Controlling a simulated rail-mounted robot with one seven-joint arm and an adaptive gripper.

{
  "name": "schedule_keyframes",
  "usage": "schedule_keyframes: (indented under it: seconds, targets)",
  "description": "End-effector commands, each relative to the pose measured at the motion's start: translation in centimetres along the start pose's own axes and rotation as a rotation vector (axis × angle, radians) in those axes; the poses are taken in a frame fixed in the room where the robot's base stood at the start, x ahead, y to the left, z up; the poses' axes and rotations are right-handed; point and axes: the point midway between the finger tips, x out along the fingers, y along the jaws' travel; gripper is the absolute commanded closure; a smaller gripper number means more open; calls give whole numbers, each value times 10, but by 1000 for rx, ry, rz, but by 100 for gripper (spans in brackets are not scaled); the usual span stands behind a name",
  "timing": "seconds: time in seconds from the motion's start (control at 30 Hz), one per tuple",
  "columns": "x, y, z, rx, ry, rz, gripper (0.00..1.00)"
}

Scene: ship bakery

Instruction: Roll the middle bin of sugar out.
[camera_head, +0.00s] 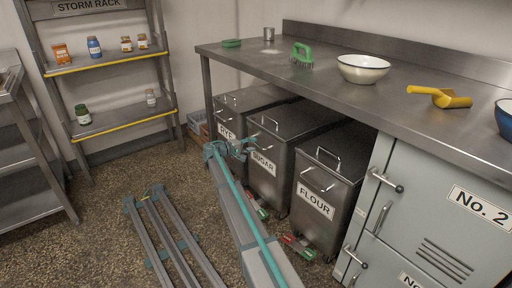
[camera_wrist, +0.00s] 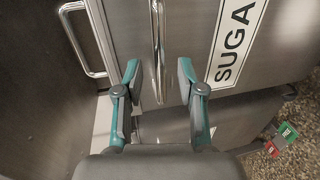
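The middle bin (camera_head: 287,136), labelled SUGAR (camera_head: 263,163), is grey metal and stands under the bench between the RYE bin (camera_head: 225,132) and the FLOUR bin (camera_head: 318,203). My gripper (camera_head: 247,146) is at its front, near the upper edge. In the wrist view my gripper (camera_wrist: 157,72) is open, with one teal fingertip on each side of the bin's front bar handle (camera_wrist: 156,30). A gap shows between each fingertip and the bar. The lid handle (camera_wrist: 75,42) is to the left there. Red and green pedals (camera_wrist: 283,136) show low on a bin.
The steel bench (camera_head: 350,95) overhangs the bins. The No. 2 locker (camera_head: 440,200) stands right of FLOUR. The storm rack (camera_head: 115,65) is at the back left, and a steel shelf unit (camera_head: 30,145) at the far left.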

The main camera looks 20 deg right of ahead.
Motion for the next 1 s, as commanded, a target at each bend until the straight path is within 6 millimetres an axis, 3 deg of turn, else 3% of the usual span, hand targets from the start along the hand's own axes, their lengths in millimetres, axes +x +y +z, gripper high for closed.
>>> schedule_keyframes:
  seconds: [0.2,0.6,0.83,1.0]
  targets:
    - [26,-1,0,1,0,0,61]
    - [32,0,0,0,0,-1,61]
    - [32,0,0,0,0,-1,98]
    - [32,0,0,0,0,-1,100]
